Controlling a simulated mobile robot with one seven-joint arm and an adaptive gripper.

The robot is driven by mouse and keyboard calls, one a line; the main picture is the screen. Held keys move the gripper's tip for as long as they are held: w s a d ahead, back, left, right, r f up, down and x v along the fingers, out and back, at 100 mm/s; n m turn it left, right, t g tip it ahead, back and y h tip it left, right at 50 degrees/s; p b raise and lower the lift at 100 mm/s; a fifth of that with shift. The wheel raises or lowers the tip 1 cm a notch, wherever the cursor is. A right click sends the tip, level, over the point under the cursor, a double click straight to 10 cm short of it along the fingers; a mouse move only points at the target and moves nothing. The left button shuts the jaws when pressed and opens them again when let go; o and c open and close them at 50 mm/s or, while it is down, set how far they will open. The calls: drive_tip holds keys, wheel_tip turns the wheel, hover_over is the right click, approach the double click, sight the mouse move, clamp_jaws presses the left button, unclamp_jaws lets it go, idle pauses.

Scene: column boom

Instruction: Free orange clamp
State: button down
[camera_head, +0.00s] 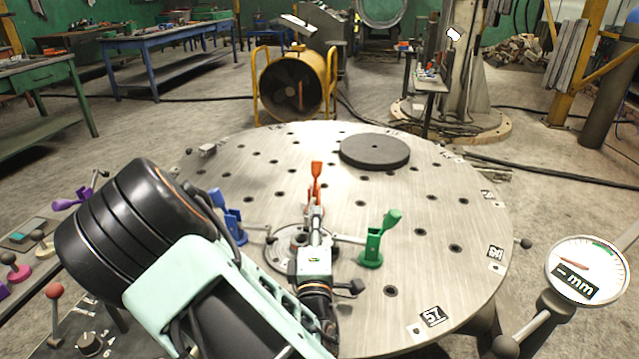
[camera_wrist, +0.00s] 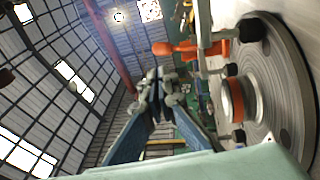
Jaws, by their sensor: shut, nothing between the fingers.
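The orange clamp (camera_head: 316,178) stands on the round metal table (camera_head: 450,215), its handle upright, just beyond the end of my arm in the head view. In the wrist view, an orange handle (camera_wrist: 180,49) lies above and to the right of my fingertips, apart from them in the picture. My gripper (camera_wrist: 155,84) is shut and empty, its two fingers meeting at the tips. In the head view, my wrist partly hides the table's middle, and I cannot tell the exact gap to the orange clamp.
A blue clamp (camera_head: 229,215) stands left of my wrist and a green clamp (camera_head: 378,240) right of it, both close. A dark round disc (camera_head: 375,150) lies at the back of the table. A dial gauge (camera_head: 586,270) is at the right. The table's right side is mostly clear.

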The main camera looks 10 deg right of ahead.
sight(317, 170)
drive_tip(key=shift+w+f+b, duration=0.1)
drive_tip(key=shift+w+b, duration=0.2)
drive_tip(key=shift+b, duration=0.05)
drive_tip(key=b+x, duration=0.2)
drive_tip(key=x, duration=1.1)
drive_tip(key=shift+w+b, duration=0.15)
drive_tip(key=shift+b, duration=0.15)
drive_tip(key=shift+r+p, duration=0.35)
drive_tip(key=shift+p, duration=0.1)
drive_tip(key=shift+w+d+g+p, duration=0.1)
drive_tip(key=shift+w+g+p, duration=0.05)
drive_tip(key=shift+g+p, duration=0.2)
